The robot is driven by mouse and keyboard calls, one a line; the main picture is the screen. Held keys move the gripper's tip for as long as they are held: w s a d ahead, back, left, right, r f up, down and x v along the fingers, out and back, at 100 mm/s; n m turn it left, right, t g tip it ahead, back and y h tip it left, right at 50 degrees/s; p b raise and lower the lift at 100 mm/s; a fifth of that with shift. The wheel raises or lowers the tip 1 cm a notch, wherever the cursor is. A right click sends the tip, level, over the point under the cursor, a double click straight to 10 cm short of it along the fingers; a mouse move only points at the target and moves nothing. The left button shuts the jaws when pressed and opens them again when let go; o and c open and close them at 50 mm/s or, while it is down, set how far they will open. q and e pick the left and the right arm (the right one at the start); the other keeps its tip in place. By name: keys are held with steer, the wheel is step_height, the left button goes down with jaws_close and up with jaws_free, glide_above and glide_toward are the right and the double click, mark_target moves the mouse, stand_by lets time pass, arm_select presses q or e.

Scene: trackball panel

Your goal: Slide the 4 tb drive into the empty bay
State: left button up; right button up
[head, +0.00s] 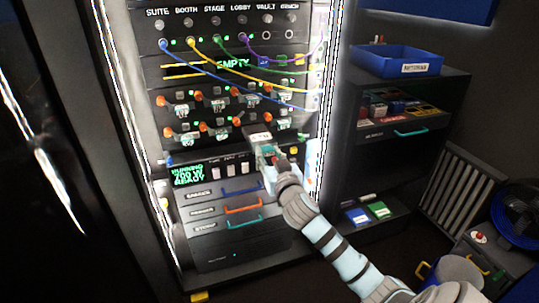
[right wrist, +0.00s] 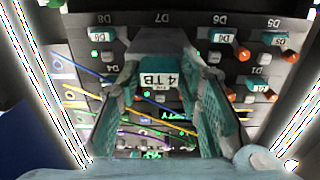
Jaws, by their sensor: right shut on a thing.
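The 4 TB drive, with a white and teal "4 TB" label, shows in the right wrist view (right wrist: 155,78) between my right gripper's fingers (right wrist: 160,112). In the head view the drive (head: 257,137) is at the lower drive row of the rack, and my right gripper (head: 268,155) is shut on it. The wrist view shows it upside down, in line with the D7 mark (right wrist: 159,20). The bay opening behind it is hidden by the drive and fingers, so I cannot tell how far in it sits. My left gripper is not in view.
Neighbouring drives with orange latches (head: 201,129) sit close on both sides. Yellow, blue, green and purple cables (head: 210,60) hang above them. Drawers with coloured handles (head: 240,190) are below. A shelf unit with a blue bin (head: 396,64) stands at right.

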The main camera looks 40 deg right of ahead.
mark_target(255, 132)
stand_by(0.3)
steer(key=shift+x, duration=1.4)
steer(key=shift+b+x, duration=0.9)
steer(key=shift+x, duration=2.05)
steer(key=shift+a+b+x, duration=0.2)
steer(key=shift+b+x, duration=1)
steer(key=shift+x, duration=1.5)
steer(key=o, duration=1.3)
steer(key=v, duration=1.2)
